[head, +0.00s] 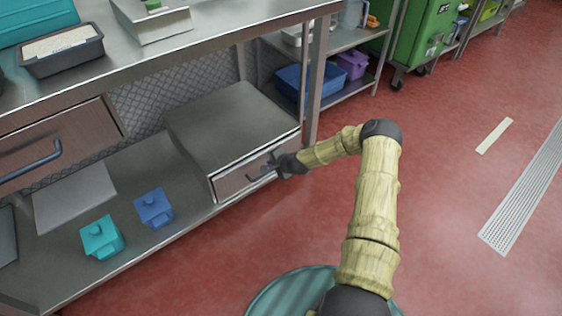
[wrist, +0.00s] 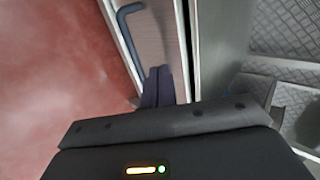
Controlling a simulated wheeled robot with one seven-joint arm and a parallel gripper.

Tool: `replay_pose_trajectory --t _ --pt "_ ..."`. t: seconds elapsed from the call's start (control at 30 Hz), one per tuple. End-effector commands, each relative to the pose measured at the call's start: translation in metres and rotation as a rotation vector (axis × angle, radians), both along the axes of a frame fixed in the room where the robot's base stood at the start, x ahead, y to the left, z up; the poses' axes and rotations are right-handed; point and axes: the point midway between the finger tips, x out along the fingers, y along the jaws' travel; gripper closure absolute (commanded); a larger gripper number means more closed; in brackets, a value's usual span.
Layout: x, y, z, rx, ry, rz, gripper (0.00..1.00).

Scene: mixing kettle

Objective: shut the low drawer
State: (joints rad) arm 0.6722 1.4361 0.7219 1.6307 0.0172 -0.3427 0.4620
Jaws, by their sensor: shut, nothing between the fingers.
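The low drawer (head: 240,178) is a metal-fronted drawer with a dark bar handle (head: 262,172), under the steel worktop at the middle of the head view. Its front sits close to its housing, with a thin dark gap along the edge; I cannot tell from this whether it is fully shut. My gripper (head: 277,160) is shut and empty, at the drawer front just by the handle. In the wrist view the fingertips (wrist: 158,75) reach the front panel (wrist: 165,40) beside the blue-grey handle (wrist: 127,30); contact is unclear.
Another drawer (head: 60,140) is at left. Blue (head: 300,82) and purple (head: 352,64) bins sit on a rack behind. The red floor (head: 450,180) at right is clear.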

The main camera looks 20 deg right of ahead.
Motion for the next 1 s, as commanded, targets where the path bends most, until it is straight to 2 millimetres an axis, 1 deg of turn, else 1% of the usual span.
replay_pose_trajectory --t 0.03,0.1,0.2,0.33,0.43,0.63,1.0 --pt "-0.008 -0.003 0.012 0.0 0.001 -0.001 1.0" --pt "-0.018 -0.007 0.021 0.001 0.002 0.001 1.0" --pt "-0.031 -0.011 0.033 0.0 0.003 0.002 1.0" --pt "-0.043 -0.016 0.043 0.0 0.003 0.0 1.0" --pt "-0.048 -0.02 0.046 0.0 0.003 -0.004 1.0" --pt "-0.049 -0.023 0.045 0.0 0.003 -0.006 1.0" --pt "-0.049 -0.019 0.046 -0.003 0.004 0.004 1.0"
